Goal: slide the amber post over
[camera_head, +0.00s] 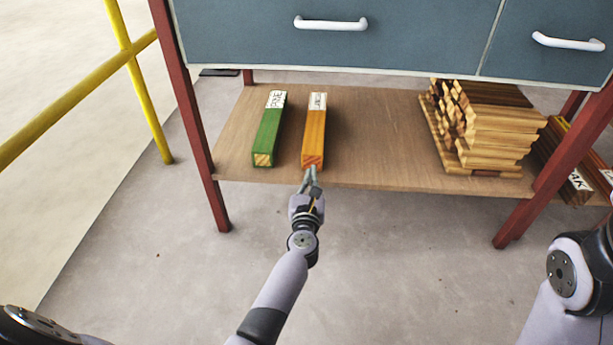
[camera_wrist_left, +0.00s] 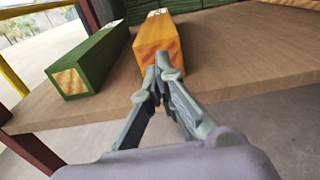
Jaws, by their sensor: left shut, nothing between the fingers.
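The amber post (camera_head: 315,132) lies lengthwise on the wooden lower shelf (camera_head: 373,135), its near end close to the front edge and a white label at its far end. In the left wrist view the amber post (camera_wrist_left: 158,38) is just beyond my fingertips. My left gripper (camera_head: 312,173) is shut and empty at the post's near end; I cannot tell whether it touches. The left wrist view shows the same gripper (camera_wrist_left: 159,75) in front of the end face, covering part of it. My right gripper is out of view; only part of my right arm shows at the right edge.
A green post (camera_head: 269,130) lies to the left of the amber one, with a gap between. A stack of wooden strips (camera_head: 490,125) stands on the shelf's right. Red legs (camera_head: 188,110) and blue-grey drawers (camera_head: 400,35) frame the shelf.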

